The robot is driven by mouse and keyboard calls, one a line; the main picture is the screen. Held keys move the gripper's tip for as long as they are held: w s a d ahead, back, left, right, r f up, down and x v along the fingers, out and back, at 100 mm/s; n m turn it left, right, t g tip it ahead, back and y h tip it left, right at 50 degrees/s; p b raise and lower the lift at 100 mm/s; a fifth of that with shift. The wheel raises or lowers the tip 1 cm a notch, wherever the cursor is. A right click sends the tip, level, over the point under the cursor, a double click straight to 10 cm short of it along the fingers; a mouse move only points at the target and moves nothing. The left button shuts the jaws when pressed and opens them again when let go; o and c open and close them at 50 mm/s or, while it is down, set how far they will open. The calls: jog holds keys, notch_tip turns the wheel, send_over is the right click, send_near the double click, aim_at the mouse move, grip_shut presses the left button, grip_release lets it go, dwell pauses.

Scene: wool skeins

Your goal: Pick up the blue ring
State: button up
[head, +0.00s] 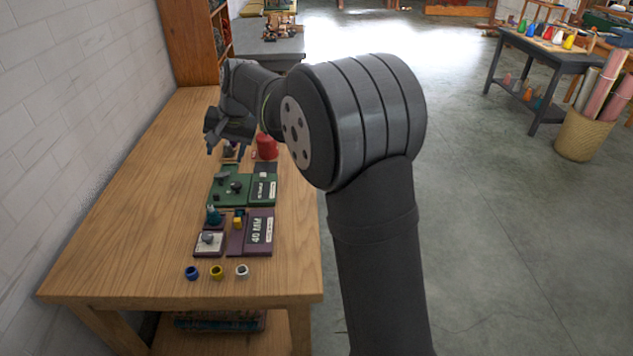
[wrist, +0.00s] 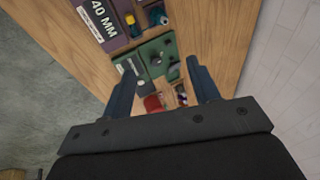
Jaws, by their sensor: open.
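The blue ring (head: 191,272) lies on the wooden table (head: 130,225) near its front edge in the head view, left of a yellow ring (head: 216,271) and a pale ring (head: 242,271). I cannot make out the blue ring in the wrist view. My gripper (head: 226,149) is at the far part of the table, above the items there and well away from the rings. In the wrist view my gripper (wrist: 162,88) is open, its two fingers apart with nothing held between them.
A purple board (head: 259,232) marked 40 MM and a green board (head: 263,190) lie on the table with small items on them. A red cylinder (head: 266,147) stands beyond. A white brick wall (head: 60,110) borders the left. The table's left side is clear.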

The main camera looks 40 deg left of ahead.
jog(key=t+h, duration=0.1)
jog(key=h, duration=0.3)
send_over(189, 268)
jog(key=d, duration=0.2)
notch_tip(189, 268, down, 11)
notch_tip(189, 268, down, 11)
jog(key=shift+s+f, duration=0.1)
jog(key=shift+a+f, duration=0.2)
jog(key=shift+f, duration=1.4)
jog(key=shift+a+f, duration=0.15)
jog(key=shift+f, duration=1.4)
jog(key=c, duration=1)
jog(key=shift+r, duration=0.15)
